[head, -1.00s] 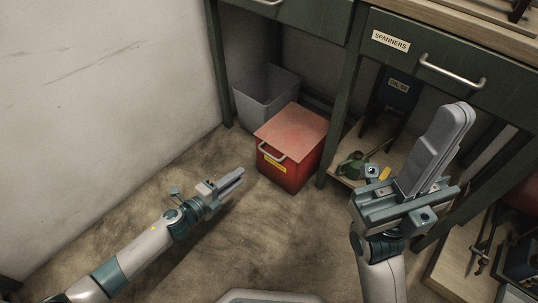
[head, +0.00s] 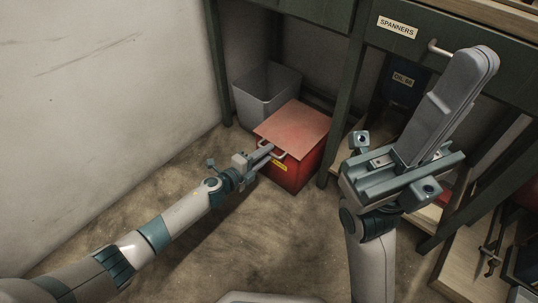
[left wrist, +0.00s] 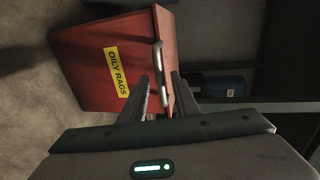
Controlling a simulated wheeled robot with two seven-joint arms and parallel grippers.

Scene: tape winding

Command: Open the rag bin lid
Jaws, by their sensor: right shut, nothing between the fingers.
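The red rag bin (head: 291,175), with a yellow label reading OILY RAGS in the left wrist view (left wrist: 116,72), stands on the floor. Its flat reddish lid (head: 297,127) is down. A metal handle (left wrist: 158,72) sits at the lid's front edge. My left gripper (head: 269,151) is at the bin's front, at the handle. In the left wrist view its fingers (left wrist: 163,90) are apart, one on each side of the handle, with gaps showing. My right gripper (head: 484,58) is shut and empty, raised at the right in front of the bench.
A grey open bin (head: 268,98) stands just behind the red bin. A green bench leg (head: 337,135) rises close on its right. A drawer labelled SPANNERS (head: 398,27) is above. The floor (head: 110,210) at the left is clear.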

